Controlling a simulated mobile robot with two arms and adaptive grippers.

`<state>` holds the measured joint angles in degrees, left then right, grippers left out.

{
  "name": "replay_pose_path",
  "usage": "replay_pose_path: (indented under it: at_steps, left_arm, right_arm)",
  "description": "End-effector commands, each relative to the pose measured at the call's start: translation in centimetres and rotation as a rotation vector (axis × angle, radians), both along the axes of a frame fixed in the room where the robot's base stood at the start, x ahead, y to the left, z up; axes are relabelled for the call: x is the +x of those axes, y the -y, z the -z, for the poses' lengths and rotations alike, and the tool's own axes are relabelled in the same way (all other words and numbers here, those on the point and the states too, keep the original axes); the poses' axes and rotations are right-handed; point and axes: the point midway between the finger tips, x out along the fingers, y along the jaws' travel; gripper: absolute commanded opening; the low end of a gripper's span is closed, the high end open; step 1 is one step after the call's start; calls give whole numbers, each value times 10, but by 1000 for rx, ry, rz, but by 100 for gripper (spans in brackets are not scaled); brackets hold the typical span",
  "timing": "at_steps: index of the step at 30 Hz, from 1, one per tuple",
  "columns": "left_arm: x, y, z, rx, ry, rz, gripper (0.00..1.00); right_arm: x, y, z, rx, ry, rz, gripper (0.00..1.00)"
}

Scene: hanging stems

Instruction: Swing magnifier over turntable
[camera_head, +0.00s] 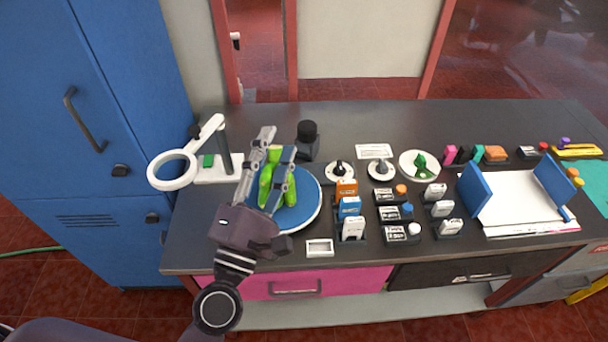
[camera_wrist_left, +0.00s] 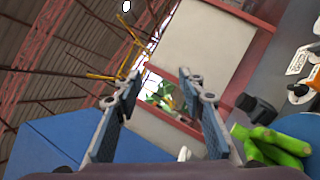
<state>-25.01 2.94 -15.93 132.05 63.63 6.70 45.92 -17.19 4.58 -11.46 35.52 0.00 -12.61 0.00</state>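The magnifier has a white ring (camera_head: 173,170) on a white arm, joined to a dark post (camera_head: 224,150) on a white base. Its ring hangs out to the left, past the bench's left edge and apart from the turntable. The turntable is a blue disc with a white rim (camera_head: 312,207); it also shows at the right edge of the left wrist view (camera_wrist_left: 302,126). Green stem-like pieces (camera_head: 265,188) stand on it, partly hidden by my gripper. My left gripper (camera_head: 275,142) is open and empty, fingers pointing away above the turntable, right of the magnifier post. My right gripper is not in view.
A black knob-topped block (camera_head: 307,140) stands behind the turntable. Small labelled boxes (camera_head: 349,208) and discs crowd its right side. A small white frame (camera_head: 319,247) lies in front. A blue locker (camera_head: 85,110) stands on the left, behind the magnifier ring.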

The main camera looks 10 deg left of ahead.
Motion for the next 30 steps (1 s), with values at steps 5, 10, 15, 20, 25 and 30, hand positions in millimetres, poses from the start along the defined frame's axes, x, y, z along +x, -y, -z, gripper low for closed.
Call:
replay_pose_path:
  at_steps: [5, 10, 15, 20, 25, 30]
  left_arm:
    - [-4, 23, 10, 174, -12, 52, 37]
    - [-7, 34, 18, 272, -19, 82, 37]
    - [-7, 38, 21, 304, -22, 91, 37]
    - [-7, 38, 22, 305, -23, 92, 37]
    - [-7, 38, 22, 303, -22, 91, 24]
    - [-7, 39, 22, 307, -23, 93, 5]
  right_arm:
    - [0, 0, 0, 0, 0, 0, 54]
    - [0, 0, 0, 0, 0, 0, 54]
    - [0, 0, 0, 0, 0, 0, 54]
    - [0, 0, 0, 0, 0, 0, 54]
    - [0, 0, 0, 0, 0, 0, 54]
    - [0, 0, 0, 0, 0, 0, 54]
